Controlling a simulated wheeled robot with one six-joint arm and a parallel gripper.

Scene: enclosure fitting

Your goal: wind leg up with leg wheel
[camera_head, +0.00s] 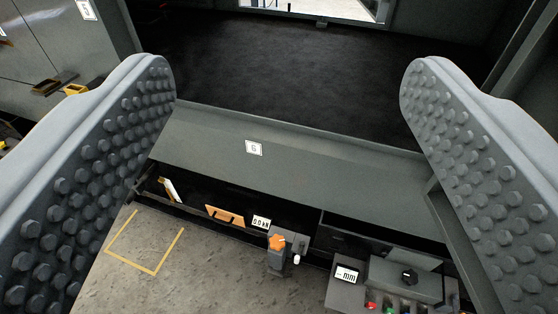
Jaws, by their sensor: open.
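My gripper (288,78) is open, its two grey studded fingers wide apart at the left and right of the view, with nothing between them. Below and beyond it, an orange knob-like part (277,242) sits on a small grey post (275,262) with a white-tipped piece at its right side. I cannot tell whether this is the leg wheel. A black knob (409,277) sits on a grey box at the lower right. No leg can be made out for certain.
A grey panel marked 6 (254,148) fronts a dark deck (300,65). Below are a small kN display (261,222), an orange-brown piece (225,216), an mm display (346,274) and red and green buttons (372,306). The floor has a yellow outlined square (123,263).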

